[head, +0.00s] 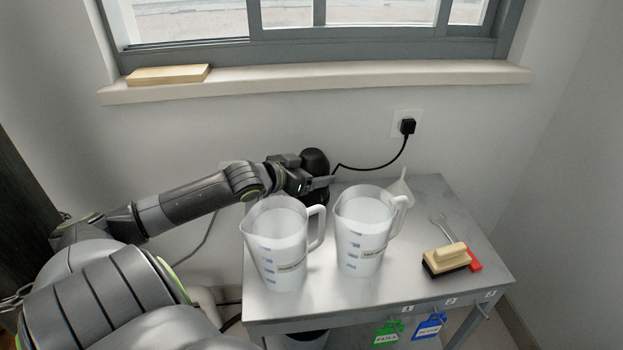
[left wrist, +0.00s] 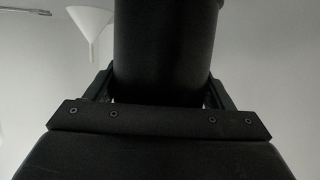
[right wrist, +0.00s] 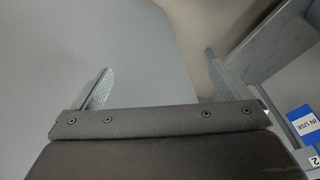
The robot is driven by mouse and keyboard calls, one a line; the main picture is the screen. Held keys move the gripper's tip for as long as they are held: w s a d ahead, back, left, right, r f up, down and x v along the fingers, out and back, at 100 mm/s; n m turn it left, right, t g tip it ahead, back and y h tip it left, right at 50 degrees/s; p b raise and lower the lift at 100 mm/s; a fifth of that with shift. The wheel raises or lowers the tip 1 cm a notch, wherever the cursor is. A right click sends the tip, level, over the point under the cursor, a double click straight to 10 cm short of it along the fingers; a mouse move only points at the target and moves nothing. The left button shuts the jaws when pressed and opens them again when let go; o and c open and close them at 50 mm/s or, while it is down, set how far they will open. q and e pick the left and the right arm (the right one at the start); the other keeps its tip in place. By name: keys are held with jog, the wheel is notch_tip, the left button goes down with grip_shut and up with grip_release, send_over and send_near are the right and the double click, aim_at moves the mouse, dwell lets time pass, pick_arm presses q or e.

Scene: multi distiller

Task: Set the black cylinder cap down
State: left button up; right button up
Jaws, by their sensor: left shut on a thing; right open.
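The black cylinder cap (head: 314,160) is at the back left of the grey table, behind the left jug, with a cord running near it to the wall. My left gripper (head: 318,182) is shut on it; in the left wrist view the black cylinder (left wrist: 163,50) fills the space between the fingers. It looks upright. Black also shows below the gripper, and I cannot tell whether that is the cap or a body beneath it. My right gripper (right wrist: 156,80) is open and empty in the right wrist view, over a grey surface; it is out of the head view.
Two white measuring jugs (head: 274,250) (head: 362,240) stand close in front of the cap. A white funnel (head: 401,190) is behind the right jug. A brush (head: 447,258) and a red-handled tool lie at the right of the table (head: 420,290). Tags hang from the front edge.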

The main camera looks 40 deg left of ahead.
pick_arm(q)
jog(key=shift+f, duration=0.4)
pick_arm(e)
jog(key=shift+w+a+r+t, duration=0.2)
jog(key=shift+a+r+t, duration=0.1)
jog(key=shift+r, duration=0.35)
pick_arm(q)
jog(key=shift+f+b, duration=0.15)
jog(key=shift+b, duration=0.15)
jog(key=o, duration=1.4)
jog(key=shift+o, duration=0.2)
